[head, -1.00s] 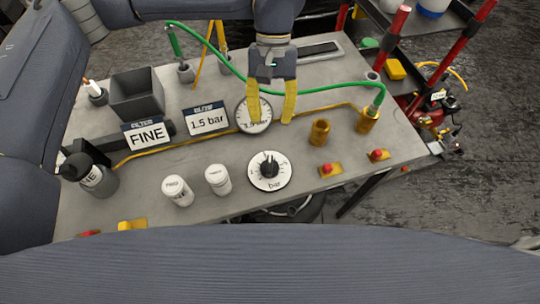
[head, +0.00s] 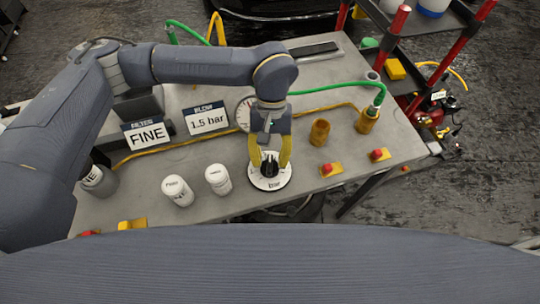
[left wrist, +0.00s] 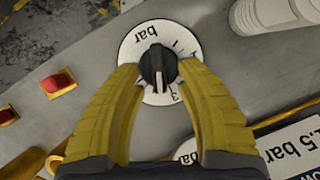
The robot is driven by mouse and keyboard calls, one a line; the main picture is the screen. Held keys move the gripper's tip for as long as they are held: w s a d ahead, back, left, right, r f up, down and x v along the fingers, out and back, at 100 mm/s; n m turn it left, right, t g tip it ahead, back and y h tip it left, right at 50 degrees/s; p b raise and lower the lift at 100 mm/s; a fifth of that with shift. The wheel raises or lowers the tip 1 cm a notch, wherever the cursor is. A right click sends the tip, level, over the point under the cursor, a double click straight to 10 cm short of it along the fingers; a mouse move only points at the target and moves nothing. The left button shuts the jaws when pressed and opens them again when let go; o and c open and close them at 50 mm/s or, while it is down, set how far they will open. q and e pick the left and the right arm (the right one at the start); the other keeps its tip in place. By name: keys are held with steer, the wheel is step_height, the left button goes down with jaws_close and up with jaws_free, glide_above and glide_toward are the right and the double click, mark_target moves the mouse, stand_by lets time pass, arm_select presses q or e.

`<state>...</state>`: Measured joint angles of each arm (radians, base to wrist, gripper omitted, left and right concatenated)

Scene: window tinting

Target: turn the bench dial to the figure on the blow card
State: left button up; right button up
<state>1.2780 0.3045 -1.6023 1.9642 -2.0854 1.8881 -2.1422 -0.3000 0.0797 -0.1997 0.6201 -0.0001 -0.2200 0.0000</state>
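The bench dial (head: 284,180) is a white disc marked "bar" with a black knob (left wrist: 157,66). The blow card (head: 207,118) reads 1.5 bar. My left gripper (head: 270,163) has its yellow fingers down at the dial. In the left wrist view the fingertips (left wrist: 157,68) stand open on either side of the knob, very close; I cannot tell if they touch it. The knob's white line points down in that view, near the figure 3 on the dial (left wrist: 128,52). Other figures are partly hidden. My right gripper is not in view.
A FINE card (head: 147,133) stands left of the blow card. A round gauge (head: 242,115) is partly hidden behind my left gripper. Two white canisters stand left of the dial; a brass cup (head: 319,132) and red buttons stand to its right. A green hose crosses behind.

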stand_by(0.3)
arm_select(q)
jaws_close()
steer(key=shift+a, duration=0.1)
steer(key=n+h, duration=0.1)
steer(key=n, duration=0.2)
steer(key=shift+a, duration=0.2)
steer(key=n, duration=0.1)
steer(key=n+h, duration=0.1)
steer(key=n, duration=0.2)
steer(key=shift+s+a+t+h, duration=0.1)
steer(key=shift+a+t+h, duration=0.15)
steer(key=shift+t+h, duration=0.05)
steer(key=n, duration=0.2)
steer(key=n+t+h, duration=0.1)
steer(key=n, duration=0.1)
steer(key=shift+s+a, duration=0.2)
steer(key=shift+s, duration=0.05)
steer(key=n, duration=0.1)
steer(key=n+t, duration=0.1)
steer(key=n, duration=0.2)
steer(key=shift+s+a+t+h, duration=0.1)
steer(key=shift+s+t+h, duration=0.15)
steer(key=shift+t+h, duration=0.15)
steer(key=shift+n, duration=0.5)
